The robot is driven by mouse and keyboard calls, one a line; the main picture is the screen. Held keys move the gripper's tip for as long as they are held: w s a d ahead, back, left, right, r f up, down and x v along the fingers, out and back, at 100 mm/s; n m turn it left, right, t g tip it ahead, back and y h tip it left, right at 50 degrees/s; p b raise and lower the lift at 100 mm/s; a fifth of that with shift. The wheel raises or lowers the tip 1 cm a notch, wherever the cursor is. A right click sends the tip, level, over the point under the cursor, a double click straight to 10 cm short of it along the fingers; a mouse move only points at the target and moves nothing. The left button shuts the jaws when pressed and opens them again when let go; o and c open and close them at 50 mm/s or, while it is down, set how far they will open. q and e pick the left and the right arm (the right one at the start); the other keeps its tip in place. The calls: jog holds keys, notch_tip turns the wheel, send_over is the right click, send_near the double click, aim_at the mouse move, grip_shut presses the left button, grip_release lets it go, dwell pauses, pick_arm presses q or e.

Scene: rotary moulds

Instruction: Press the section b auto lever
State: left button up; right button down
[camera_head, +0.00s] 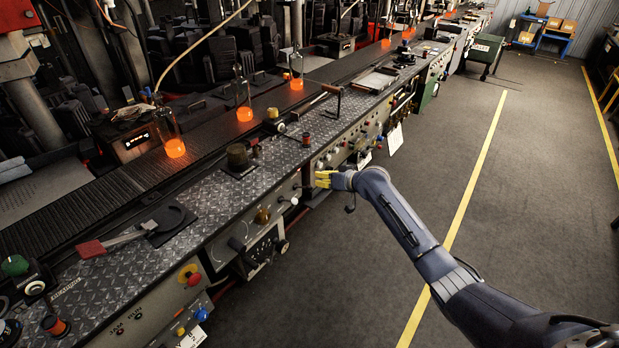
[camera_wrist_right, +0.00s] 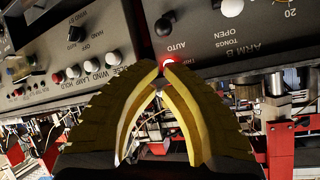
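My right gripper (camera_head: 322,180) has yellow fingers and is at the front control face of the long machine bench in the head view. In the right wrist view the fingertips (camera_wrist_right: 161,69) come together with nothing visible between them. Just past the tips is a red lit button (camera_wrist_right: 168,60), partly covered by them; I cannot tell whether they touch it. Above it is a black knob (camera_wrist_right: 163,26) with the label AUTO below it. To its right the panel (camera_wrist_right: 235,48) reads TONGS OPEN and ARM B. I cannot make out a "section b" label. My left gripper is out of view.
A left panel with a black WIND B knob (camera_wrist_right: 76,34) and a row of red and white buttons is close by. Glowing orange bottles (camera_head: 175,147) stand on the conveyor (camera_head: 115,190) behind the bench. The grey floor (camera_head: 520,210) to the right is clear.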

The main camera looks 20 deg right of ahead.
jog(key=x, duration=0.7)
dwell(0.6)
jog(key=shift+s+d+f+y, duration=0.15)
jog(key=shift+s+f+y, duration=0.05)
jog(key=shift+y, duration=0.1)
